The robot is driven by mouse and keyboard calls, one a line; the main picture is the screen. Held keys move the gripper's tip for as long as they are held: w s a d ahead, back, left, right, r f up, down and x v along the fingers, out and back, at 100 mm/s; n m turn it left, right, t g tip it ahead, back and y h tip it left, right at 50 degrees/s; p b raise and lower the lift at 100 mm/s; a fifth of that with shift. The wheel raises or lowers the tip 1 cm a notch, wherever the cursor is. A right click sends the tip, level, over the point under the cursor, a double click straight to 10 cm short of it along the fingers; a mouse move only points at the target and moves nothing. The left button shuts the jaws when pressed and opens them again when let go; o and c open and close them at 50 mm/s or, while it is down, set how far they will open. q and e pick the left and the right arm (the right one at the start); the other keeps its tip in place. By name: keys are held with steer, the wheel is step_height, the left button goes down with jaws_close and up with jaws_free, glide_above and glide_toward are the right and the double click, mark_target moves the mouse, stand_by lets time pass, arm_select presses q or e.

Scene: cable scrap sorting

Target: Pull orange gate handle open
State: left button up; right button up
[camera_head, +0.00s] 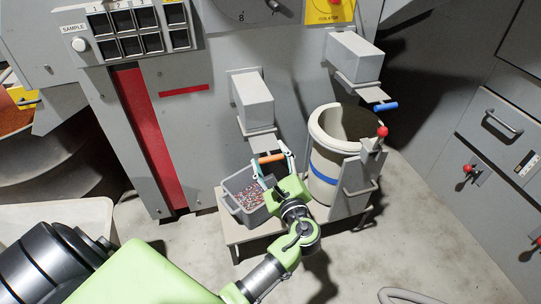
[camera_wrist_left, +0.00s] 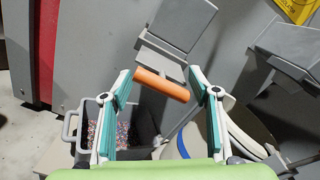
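The orange gate handle (camera_head: 271,158) is a short bar at the front of a grey gate plate (camera_head: 264,143), under a grey box-shaped chute (camera_head: 254,100). It also shows in the left wrist view (camera_wrist_left: 160,85), lying slantwise. My left gripper (camera_head: 270,154) reaches up to the handle from below. Its two fingers are spread wide, with the tips near the two ends of the handle, also in the left wrist view (camera_wrist_left: 160,75). I cannot tell whether a tip touches it. My right gripper is not in view.
A grey bin (camera_head: 232,206) with coloured granules stands below the handle on a low stand (camera_head: 240,236). To its right are a blue-banded drum (camera_head: 325,160), a red knob (camera_head: 382,131) and a blue handle (camera_head: 386,106) under a second chute (camera_head: 355,55).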

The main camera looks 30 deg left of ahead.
arm_select(q)
steer(key=shift+d+r, duration=0.1)
steer(key=shift+r, duration=0.05)
steer(key=shift+s+d, duration=0.15)
steer(key=shift+d, duration=0.05)
steer(key=v, duration=1.1)
steer(key=shift+s+d, duration=0.2)
steer(key=shift+s, duration=0.05)
